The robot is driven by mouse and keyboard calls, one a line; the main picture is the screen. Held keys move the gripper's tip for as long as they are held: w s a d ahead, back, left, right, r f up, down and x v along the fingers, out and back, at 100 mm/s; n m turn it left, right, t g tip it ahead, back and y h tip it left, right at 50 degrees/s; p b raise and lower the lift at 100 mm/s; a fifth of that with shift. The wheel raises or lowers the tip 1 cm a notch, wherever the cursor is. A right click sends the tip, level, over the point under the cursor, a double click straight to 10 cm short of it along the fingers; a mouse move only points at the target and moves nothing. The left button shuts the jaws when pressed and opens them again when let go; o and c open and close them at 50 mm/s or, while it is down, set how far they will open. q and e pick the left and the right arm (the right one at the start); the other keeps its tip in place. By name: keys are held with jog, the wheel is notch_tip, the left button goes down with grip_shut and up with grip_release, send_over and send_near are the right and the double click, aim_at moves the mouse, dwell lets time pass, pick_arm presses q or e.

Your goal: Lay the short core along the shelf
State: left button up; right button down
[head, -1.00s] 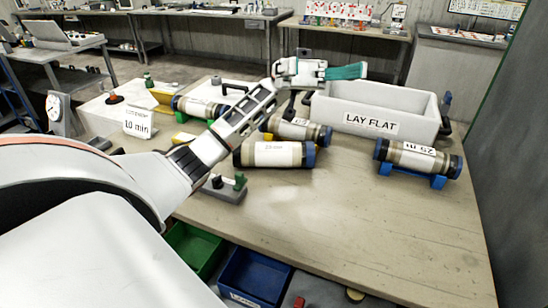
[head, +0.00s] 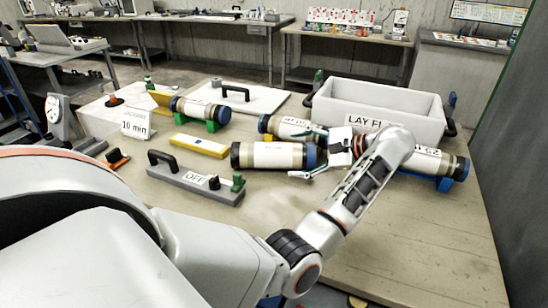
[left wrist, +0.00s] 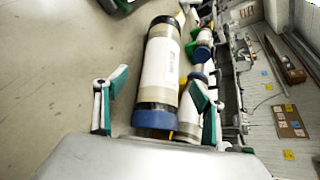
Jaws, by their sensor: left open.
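A core (head: 262,155) with a cream label, a dark left end and a blue right end lies across the table front; I cannot tell if it is the short one. My left gripper (head: 308,153) is open at its blue end, one green-padded finger to either side. In the left wrist view the core (left wrist: 160,62) stretches away between the open fingers (left wrist: 158,105). Other cores are one behind it (head: 288,126), one on a green cradle (head: 200,108) and one on a blue cradle (head: 432,163), partly hidden by my arm. I cannot make out which surface is the shelf. My right gripper is out of view.
A white bin (head: 380,98) marked LAY FLAT stands behind. A grey handled block (head: 196,182) with an OFF label, a yellow block (head: 199,145), a 10 min sign (head: 136,124) and a white handled board (head: 240,97) are to the left. The table's front right is clear.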

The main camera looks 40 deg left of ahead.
aim_at(284, 152)
pick_arm(q)
jog(key=p+x, duration=0.1)
jog(key=x, duration=0.6)
jog(key=shift+w+a, duration=0.1)
jog(key=shift+a, duration=0.3)
jog(key=shift+f, duration=0.1)
jog(key=c, duration=1.7)
jog(key=shift+r, duration=0.25)
jog(key=shift+c, duration=0.8)
